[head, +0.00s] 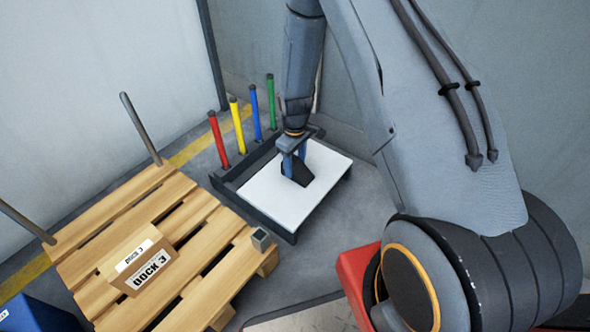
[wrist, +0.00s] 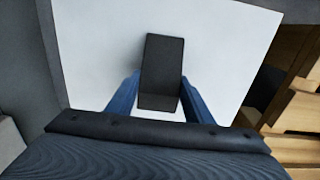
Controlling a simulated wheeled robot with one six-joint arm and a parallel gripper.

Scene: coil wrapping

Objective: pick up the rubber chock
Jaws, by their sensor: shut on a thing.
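The rubber chock (head: 300,176) is a black wedge at the white board (head: 275,196) in the head view. In the wrist view the chock (wrist: 163,70) stands out dark against the white surface. My gripper (head: 293,165) points down over the board, and its blue fingers are shut on the chock. The fingers of my gripper (wrist: 160,100) lie along both sides of the chock's near end in the wrist view. I cannot tell whether the chock touches the board or is just above it.
A wooden pallet (head: 208,218) on the left bears a cardboard box (head: 138,260) marked DOCK 3 and a small grey block (head: 261,239). Red (head: 219,139), yellow, blue and green posts stand behind the board. Two grey poles rise at the pallet's far side.

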